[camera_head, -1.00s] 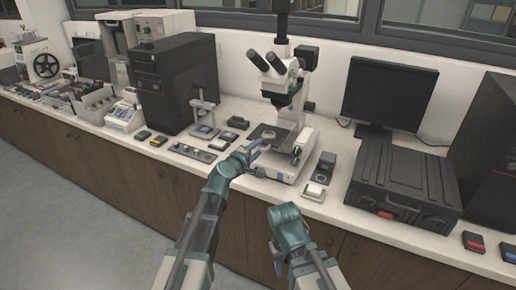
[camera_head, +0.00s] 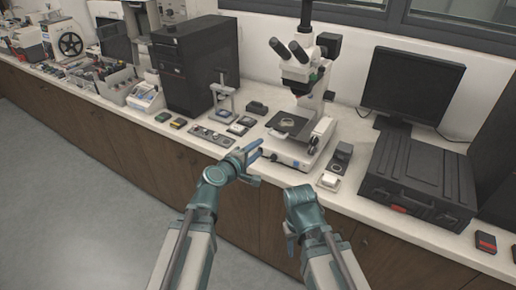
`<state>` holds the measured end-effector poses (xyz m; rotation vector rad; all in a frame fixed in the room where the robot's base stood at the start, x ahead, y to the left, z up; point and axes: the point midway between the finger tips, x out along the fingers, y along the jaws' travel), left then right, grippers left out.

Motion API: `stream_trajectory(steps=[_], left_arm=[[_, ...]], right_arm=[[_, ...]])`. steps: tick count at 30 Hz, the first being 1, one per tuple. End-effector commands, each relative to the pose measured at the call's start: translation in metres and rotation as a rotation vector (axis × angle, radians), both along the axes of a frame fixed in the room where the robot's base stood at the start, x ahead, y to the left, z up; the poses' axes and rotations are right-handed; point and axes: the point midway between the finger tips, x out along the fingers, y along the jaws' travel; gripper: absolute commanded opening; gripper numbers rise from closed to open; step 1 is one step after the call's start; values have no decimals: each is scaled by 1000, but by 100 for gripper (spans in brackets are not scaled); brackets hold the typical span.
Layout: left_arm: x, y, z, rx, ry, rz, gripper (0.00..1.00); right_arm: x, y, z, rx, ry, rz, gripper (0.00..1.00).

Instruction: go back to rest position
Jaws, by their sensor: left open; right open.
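My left gripper (camera_head: 250,158) is open and appears empty, with its blue-tipped fingers at the counter's front edge, in front of the microscope base. My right gripper (camera_head: 290,238) hangs lower, in front of the wooden cabinet doors; its fingers are mostly hidden behind its own wrist. The white microscope (camera_head: 318,98) stands on the counter with a small pale round piece lying on its dark stage (camera_head: 290,127). No object shows in either gripper.
The white counter (camera_head: 375,215) runs across the view. A black case (camera_head: 425,176), a monitor (camera_head: 414,86) and a small red-and-black box (camera_head: 486,242) are to the right. A black computer tower (camera_head: 197,65) and a small press stand (camera_head: 222,95) are to the left. The floor (camera_head: 75,190) is clear.

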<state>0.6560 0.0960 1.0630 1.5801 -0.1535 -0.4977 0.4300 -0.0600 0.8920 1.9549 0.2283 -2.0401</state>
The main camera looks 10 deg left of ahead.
Motion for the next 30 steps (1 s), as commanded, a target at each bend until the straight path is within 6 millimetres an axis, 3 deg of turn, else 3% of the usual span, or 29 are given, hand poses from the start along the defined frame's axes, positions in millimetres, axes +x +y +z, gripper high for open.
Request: stream_trajectory(steps=[8, 11, 13, 16, 18, 20, 24, 30], left_arm=[[0, -1, 0, 2, 1, -2, 45], [-5, -14, -8, 53, 14, -52, 45], [-16, -35, -22, 149, 39, -143, 45], [-47, -73, -58, 374, 106, -356, 45], [-79, -93, -91, 570, 173, -537, 45], [-107, -99, -117, 732, 237, -684, 45], [-165, -86, -158, 1060, 400, -964, 45], [-213, -50, -172, 1341, 601, -1187, 45]], right_arm=[[0, 0, 0, 0, 0, 0, 50], [0, 0, 0, 0, 0, 0, 50], [0, 0, 0, 0, 0, 0, 50], [0, 0, 0, 0, 0, 0, 50], [0, 0, 0, 0, 0, 0, 50], [0, 0, 0, 0, 0, 0, 50], [0, 0, 0, 0, 0, 0, 50], [0, 0, 0, 0, 0, 0, 50]])
